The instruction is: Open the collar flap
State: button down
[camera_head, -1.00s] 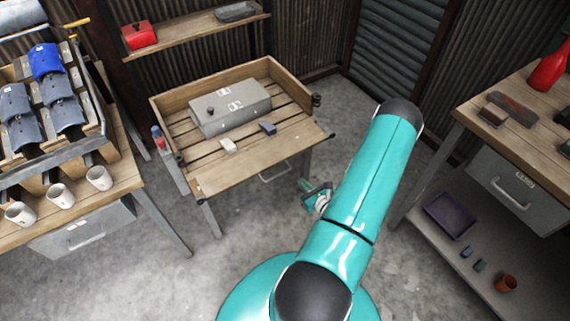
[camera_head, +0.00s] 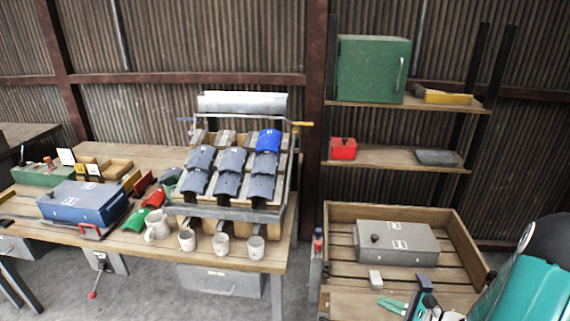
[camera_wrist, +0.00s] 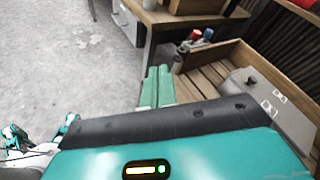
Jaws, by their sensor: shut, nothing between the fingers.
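No part shows plainly as the collar flap. A sloped rack (camera_head: 240,212) on the left bench carries rows of curved grey pieces (camera_head: 228,186) and one blue piece (camera_head: 267,141) at its upper right. I cannot tell whether the flap is among them. My gripper (camera_head: 382,303) is at the lower right of the head view, above the front of the wooden tray table and apart from the rack. In the wrist view its two green fingers (camera_wrist: 158,72) lie side by side, shut and empty. The rack does not show clearly there.
The wooden tray table (camera_head: 459,228) holds a grey case (camera_head: 397,243) and a small pale block (camera_head: 375,279). White mugs (camera_head: 187,240) stand along the bench front. A blue case (camera_head: 80,203) lies further left. Shelves behind hold a green cabinet (camera_head: 370,70) and a red box (camera_head: 343,148).

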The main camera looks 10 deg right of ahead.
jog(key=s+a+r+n+g+h, duration=0.1)
jog(key=s+a+r+n+g, duration=0.2)
jog(key=a+r+n+g, duration=0.4)
jog(key=s+a+r+n+g, duration=0.2)
jog(key=a+r+n, duration=0.4)
jog(key=a, duration=0.3)
jog(key=s+a+r+n+t+h, duration=0.2)
jog(key=s+r+n+h, duration=0.6)
jog(key=r, duration=0.4)
jog(key=shift+s+a+n+t, duration=0.15)
jog(key=shift+a+n+t, duration=0.25)
jog(key=shift+a+n, duration=0.4)
jog(key=c, duration=2)
grip_release()
jog(key=shift+s+r, duration=0.1)
jog(key=shift+r, duration=0.05)
jog(key=o, duration=0.4)
jog(key=shift+d+r, duration=0.1)
jog(key=shift+o, duration=0.5)
